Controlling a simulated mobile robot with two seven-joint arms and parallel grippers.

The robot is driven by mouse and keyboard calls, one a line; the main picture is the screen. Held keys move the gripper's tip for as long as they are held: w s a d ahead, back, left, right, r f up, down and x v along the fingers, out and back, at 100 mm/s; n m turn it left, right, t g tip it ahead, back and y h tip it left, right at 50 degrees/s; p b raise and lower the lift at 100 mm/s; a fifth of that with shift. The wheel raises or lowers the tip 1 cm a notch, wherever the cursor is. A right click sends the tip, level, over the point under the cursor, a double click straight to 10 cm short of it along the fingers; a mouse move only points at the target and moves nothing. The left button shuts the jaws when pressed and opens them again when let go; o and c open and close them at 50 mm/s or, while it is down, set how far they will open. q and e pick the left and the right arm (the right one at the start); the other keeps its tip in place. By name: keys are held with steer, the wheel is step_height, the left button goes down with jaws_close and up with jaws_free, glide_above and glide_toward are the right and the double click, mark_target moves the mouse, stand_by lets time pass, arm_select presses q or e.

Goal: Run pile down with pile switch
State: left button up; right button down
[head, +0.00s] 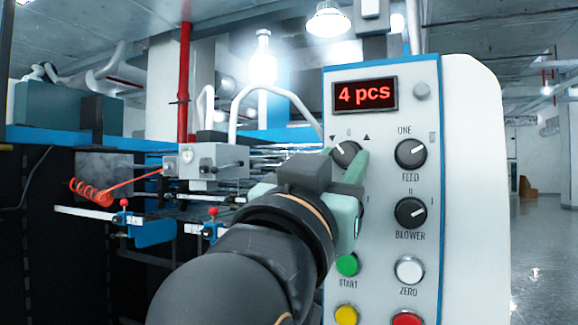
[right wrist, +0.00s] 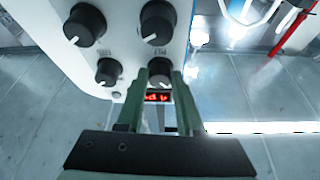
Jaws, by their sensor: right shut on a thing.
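The pile switch (head: 345,152) is a black round knob at the upper left of the white control panel, below the display. A down triangle, a 0 and an up triangle are marked above it. Its white pointer leans up and left, toward the down triangle. My right gripper (head: 347,162) is shut on this knob, with one green finger on each side. In the right wrist view the knob (right wrist: 160,70) sits between the fingertips, seen upside down. Part of the knob is hidden by the fingers. My left gripper is not in view.
The display (head: 365,95) shows a red reading in pcs. The FEED knob (head: 410,153) and BLOWER knob (head: 410,212) are to the right. The green START button (head: 347,264) and white ZERO button (head: 409,269) are below. The feeder machine (head: 205,165) stands behind at left.

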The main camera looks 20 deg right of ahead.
steer(key=m+g, duration=0.1)
steer(key=m, duration=0.2)
steer(key=m+g+h, duration=0.1)
steer(key=m, duration=0.1)
steer(key=shift+w+a+r+m+g+b, duration=0.1)
steer(key=shift+w+m+g+b, duration=0.05)
steer(key=shift+m+g+b, duration=0.25)
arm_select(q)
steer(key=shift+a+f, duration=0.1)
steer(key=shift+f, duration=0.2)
arm_select(e)
steer(key=shift+w+a+r+m+g+h, duration=0.15)
steer(key=shift+m+g, duration=0.35)
steer(key=shift+m, duration=0.6)
steer(key=shift+s+d+f+m+g+h, duration=0.15)
steer(key=shift+m+g, duration=0.35)
steer(key=shift+m, duration=0.6)
steer(key=shift+w+a+m, duration=0.1)
steer(key=shift+m, duration=0.2)
steer(key=c, duration=0.5)
jaws_free()
steer(key=shift+c, duration=0.2)
steer(key=shift+a, duration=0.1)
